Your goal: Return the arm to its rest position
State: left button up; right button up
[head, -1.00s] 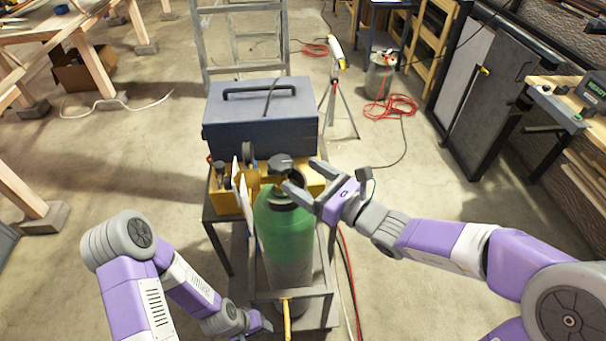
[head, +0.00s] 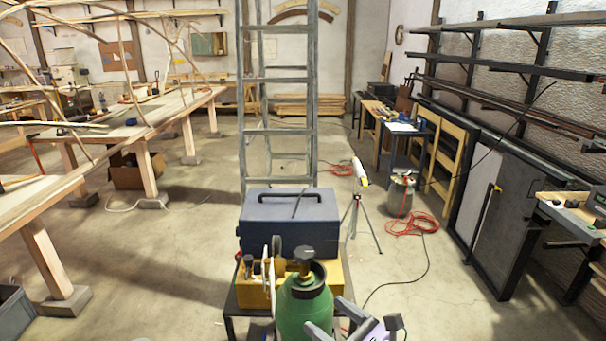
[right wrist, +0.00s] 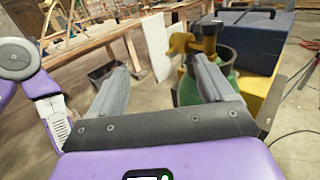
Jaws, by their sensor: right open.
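My right gripper (head: 340,322) shows at the bottom edge of the head view, just right of the green gas cylinder (head: 305,312). In the right wrist view the right gripper (right wrist: 160,78) has its two grey fingers spread wide, with nothing between them. The green cylinder (right wrist: 228,58) with its valve stands beyond the right-hand finger, which hides part of it. I cannot tell whether they touch. My left arm's purple and grey links (right wrist: 45,90) show at the left of the right wrist view. Its gripper is not visible.
A dark blue toolbox (head: 290,225) and a yellow box (head: 254,288) are behind the cylinder. A ladder (head: 280,120) stands behind them. A tripod (head: 360,215) and red hose (head: 405,222) are to the right. A long workbench (head: 130,118) is at left.

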jog(key=s+d+f+n+g+h, duration=0.1)
jog(key=s+f+n+g, duration=0.3)
jog(key=f, duration=1)
jog(key=s+d+f+n+g+h, duration=0.1)
jog(key=s+f+n+g+h, duration=0.3)
jog(key=s+f+n, duration=0.4)
jog(key=s+d+f+n+g+h, duration=0.2)
jog(key=f+n, duration=1)
jog(key=f, duration=1)
jog(key=shift+s+f+n+g+h, duration=0.25)
jog(key=shift+s+g+h, duration=0.45)
jog(key=shift+s+g, duration=0.85)
jog(key=shift+s+t, duration=0.35)
